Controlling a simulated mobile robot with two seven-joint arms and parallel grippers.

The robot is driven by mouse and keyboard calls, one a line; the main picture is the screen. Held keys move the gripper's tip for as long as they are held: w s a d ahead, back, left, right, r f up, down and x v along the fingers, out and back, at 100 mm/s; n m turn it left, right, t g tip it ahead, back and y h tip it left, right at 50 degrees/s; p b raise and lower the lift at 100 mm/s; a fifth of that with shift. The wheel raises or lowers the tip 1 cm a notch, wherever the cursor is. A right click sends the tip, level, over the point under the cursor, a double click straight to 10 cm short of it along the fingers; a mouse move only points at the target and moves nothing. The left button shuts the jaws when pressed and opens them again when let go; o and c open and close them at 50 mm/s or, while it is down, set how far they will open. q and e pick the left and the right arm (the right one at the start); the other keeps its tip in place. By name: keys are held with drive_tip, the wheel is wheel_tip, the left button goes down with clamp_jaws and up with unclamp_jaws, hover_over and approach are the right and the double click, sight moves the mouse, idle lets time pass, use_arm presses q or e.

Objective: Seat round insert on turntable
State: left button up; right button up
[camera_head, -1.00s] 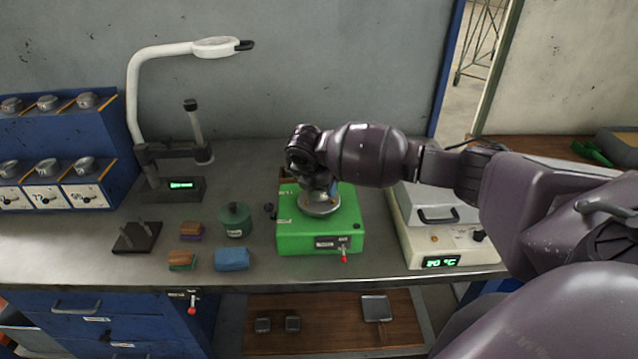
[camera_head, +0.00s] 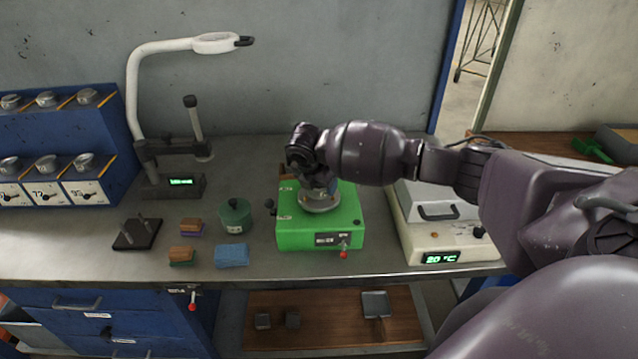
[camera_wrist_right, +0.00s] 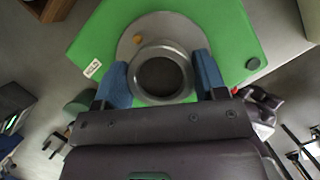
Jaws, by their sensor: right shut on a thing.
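The green turntable unit (camera_head: 300,238) sits mid-bench with a grey round plate (camera_head: 320,207) on top. In the right wrist view the plate (camera_wrist_right: 155,22) carries a small orange mark on its rim. My right gripper (camera_wrist_right: 162,75) is shut on the round insert (camera_wrist_right: 160,47), a grey ring with a dark centre, one blue finger on each side. The insert is over the plate, off its middle toward the gripper; whether it touches the plate I cannot tell. In the head view the right gripper (camera_head: 318,188) hides most of the insert. My left gripper is not in view.
A white heater box (camera_head: 432,240) reading 20 °C stands right of the turntable. A green round pot (camera_head: 235,216), a blue block (camera_head: 232,256) and a dark pegged stand (camera_head: 137,233) lie to the left. A lamp (camera_head: 133,100) and blue rack (camera_head: 85,130) stand farther left.

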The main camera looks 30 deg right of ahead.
drive_tip(key=shift+r, duration=0.75)
drive_tip(key=shift+f, duration=0.8)
idle(0.9)
drive_tip(key=o, duration=1.1)
drive_tip(key=shift+f, duration=0.1)
drive_tip(key=shift+v, duration=5.55)
